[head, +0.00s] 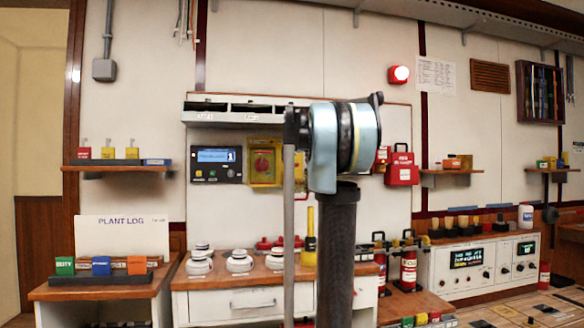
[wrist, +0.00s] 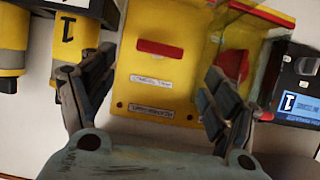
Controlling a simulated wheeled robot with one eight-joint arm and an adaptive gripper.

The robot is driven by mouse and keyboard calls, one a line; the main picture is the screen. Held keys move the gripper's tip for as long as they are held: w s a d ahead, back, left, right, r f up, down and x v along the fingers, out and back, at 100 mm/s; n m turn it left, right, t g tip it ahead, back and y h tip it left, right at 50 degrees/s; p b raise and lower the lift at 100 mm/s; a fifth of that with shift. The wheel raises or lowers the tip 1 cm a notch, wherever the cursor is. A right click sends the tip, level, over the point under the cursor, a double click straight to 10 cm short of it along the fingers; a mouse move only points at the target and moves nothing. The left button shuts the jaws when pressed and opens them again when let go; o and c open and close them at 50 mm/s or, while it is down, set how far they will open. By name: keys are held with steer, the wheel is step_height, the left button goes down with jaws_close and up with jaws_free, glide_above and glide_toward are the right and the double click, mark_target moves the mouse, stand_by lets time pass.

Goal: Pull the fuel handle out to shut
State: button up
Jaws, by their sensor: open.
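In the wrist view, a yellow panel (wrist: 160,85) bears a flat red bar-shaped handle (wrist: 160,49) with two small labels whose words I cannot read surely. The handle looks like the fuel handle. Beside it on the right, a red knob (wrist: 233,64) sits behind a clear yellow-edged cover. My gripper (wrist: 158,66) is open, its fingers either side of the handle in the picture. I see no contact; the depth gap is unclear. In the head view, the yellow box (head: 253,177) shows on the wall, partly hidden by my arm, with its handle out of sight.
A dark panel with a blue screen (head: 216,164) is mounted left of the yellow box, and also shows in the wrist view (wrist: 290,92). Yellow-and-black items (wrist: 75,40) flank the other side. A workbench (head: 235,302) with white detectors stands below.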

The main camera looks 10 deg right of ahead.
steer(key=shift+x, duration=3.55)
steer(key=shift+c, duration=0.2)
steer(key=c, duration=1.5)
steer(key=shift+s, duration=2.15)
steer(key=o, duration=1.5)
steer(key=shift+s, duration=0.1)
steer(key=shift+o, duration=0.2)
steer(key=v, duration=1.1)
steer(key=shift+s, duration=0.4)
